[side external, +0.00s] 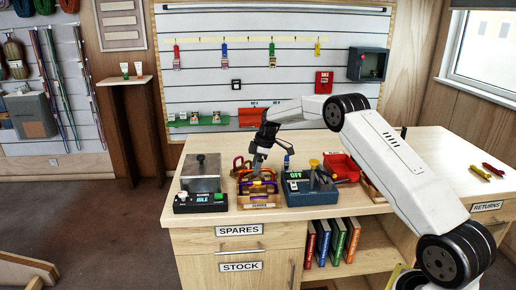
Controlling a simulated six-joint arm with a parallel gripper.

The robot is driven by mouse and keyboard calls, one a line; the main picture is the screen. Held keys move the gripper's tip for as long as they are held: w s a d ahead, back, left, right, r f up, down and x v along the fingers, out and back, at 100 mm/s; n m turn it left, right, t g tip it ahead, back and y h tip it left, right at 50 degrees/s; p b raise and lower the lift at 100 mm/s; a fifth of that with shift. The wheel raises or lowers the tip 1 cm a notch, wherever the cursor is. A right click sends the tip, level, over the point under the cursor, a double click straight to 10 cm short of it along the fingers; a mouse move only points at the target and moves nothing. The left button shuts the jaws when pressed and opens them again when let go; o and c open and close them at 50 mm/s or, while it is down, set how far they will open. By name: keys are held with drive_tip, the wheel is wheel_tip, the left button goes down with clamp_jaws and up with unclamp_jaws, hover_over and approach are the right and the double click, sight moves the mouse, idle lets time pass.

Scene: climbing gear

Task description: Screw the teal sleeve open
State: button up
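My gripper (257,167) points down over a small wooden tray (262,206) on the workbench. The tray holds several coloured loops that look like carabiners (258,182), in red, purple and yellow tones. The gripper's tips are at or just above the back part of the tray. I cannot tell whether they touch anything or how far apart they are. I cannot pick out a teal sleeve at this size; the tips and the crowded loops may hide it.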

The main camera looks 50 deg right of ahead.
drive_tip(key=shift+r, duration=0.5)
idle(0.3)
drive_tip(key=shift+s+a, duration=0.55)
drive_tip(key=shift+f, duration=0.2)
drive_tip(key=shift+w+f, duration=0.1)
drive_tip(key=shift+f, duration=1.15)
drive_tip(key=shift+w+d, duration=0.45)
drive_tip(key=shift+w, duration=0.05)
idle(0.5)
